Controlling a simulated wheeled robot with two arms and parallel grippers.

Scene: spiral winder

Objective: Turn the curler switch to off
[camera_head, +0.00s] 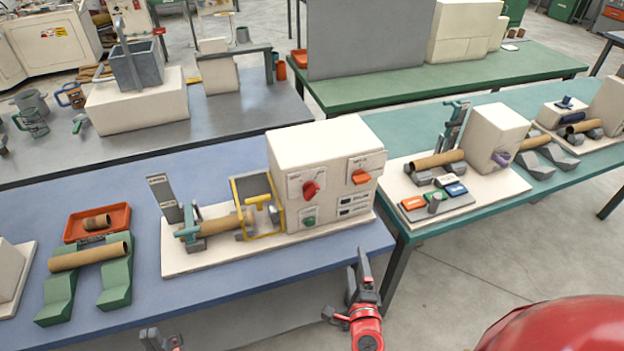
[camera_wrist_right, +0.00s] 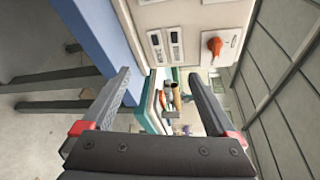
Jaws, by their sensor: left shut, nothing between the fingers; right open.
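The cream curler machine (camera_head: 325,150) stands on its base board on the blue table. Its front carries a red rotary switch (camera_head: 311,190), an orange rotary switch (camera_head: 361,177) and a green knob (camera_head: 309,221). The labels above them are too small to read. The orange switch also shows in the right wrist view (camera_wrist_right: 214,46), above the fingers. My right gripper (camera_head: 357,285) is open and empty, in front of the machine's right part and apart from it. My left gripper (camera_head: 160,340) is shut and empty at the bottom edge, before the table's front.
A yellow guard frame (camera_head: 257,207) and a cardboard tube (camera_head: 228,224) sit left of the machine. Green V-blocks (camera_head: 115,285) hold another tube. A teal table (camera_head: 440,235) with another machine (camera_head: 497,137) stands to the right. Floor is free before the tables.

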